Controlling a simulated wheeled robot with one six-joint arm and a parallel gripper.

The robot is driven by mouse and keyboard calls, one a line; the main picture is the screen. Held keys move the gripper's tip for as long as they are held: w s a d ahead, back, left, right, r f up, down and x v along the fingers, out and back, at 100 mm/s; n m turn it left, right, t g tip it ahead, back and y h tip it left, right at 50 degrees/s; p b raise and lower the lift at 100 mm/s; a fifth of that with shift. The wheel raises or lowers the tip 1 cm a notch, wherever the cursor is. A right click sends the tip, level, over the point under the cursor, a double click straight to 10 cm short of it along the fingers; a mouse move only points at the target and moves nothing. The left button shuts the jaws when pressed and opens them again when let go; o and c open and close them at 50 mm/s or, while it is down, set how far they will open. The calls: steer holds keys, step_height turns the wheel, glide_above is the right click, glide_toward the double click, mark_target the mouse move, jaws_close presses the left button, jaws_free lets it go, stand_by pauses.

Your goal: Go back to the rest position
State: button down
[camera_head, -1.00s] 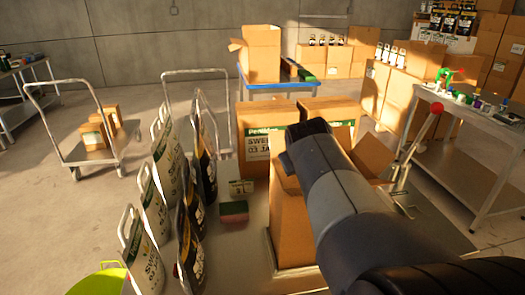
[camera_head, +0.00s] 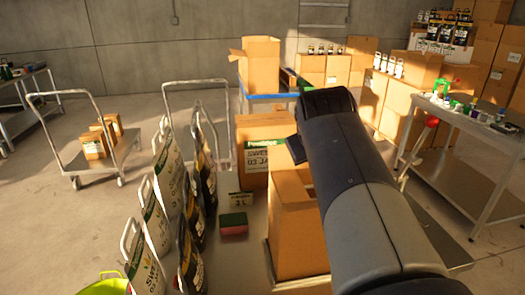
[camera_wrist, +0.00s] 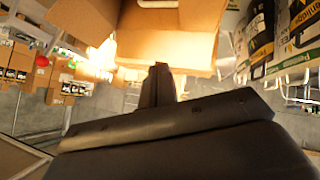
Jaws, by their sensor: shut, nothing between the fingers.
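My arm (camera_head: 352,165) rises across the right middle of the head view, and my gripper is mostly hidden behind it there. In the wrist view my gripper (camera_wrist: 160,72) shows as dark fingers close together with nothing between them. They point toward an open cardboard box (camera_wrist: 168,40), and I cannot tell the distance. A lever with a red knob (camera_head: 432,121) stands to the right of my arm in the head view, apart from it in the picture. Its lower part is partly hidden.
A tall cardboard box (camera_head: 298,235) stands just left of my arm. Several upright bags (camera_head: 165,190) stand further left, with a red-and-green block (camera_head: 233,223) between. A metal table (camera_head: 465,160) with small items is at right. Open floor lies around the cart (camera_head: 92,160) at left.

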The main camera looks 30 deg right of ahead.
steer(key=shift+s+a+r, duration=0.2)
steer(key=shift+s+r, duration=0.5)
steer(key=shift+r, duration=0.05)
steer(key=p, duration=0.1)
glide_above(302, 188)
steer(key=f, duration=0.6)
steer(key=shift+s+f, duration=0.25)
steer(key=shift+s, duration=0.05)
steer(key=f+b, duration=0.2)
steer(key=f, duration=0.1)
steer(key=shift+w+f, duration=0.3)
steer(key=shift+w, duration=0.05)
steer(key=shift+f+b, duration=0.55)
steer(key=shift+f, duration=0.25)
steer(key=shift+r, duration=0.15)
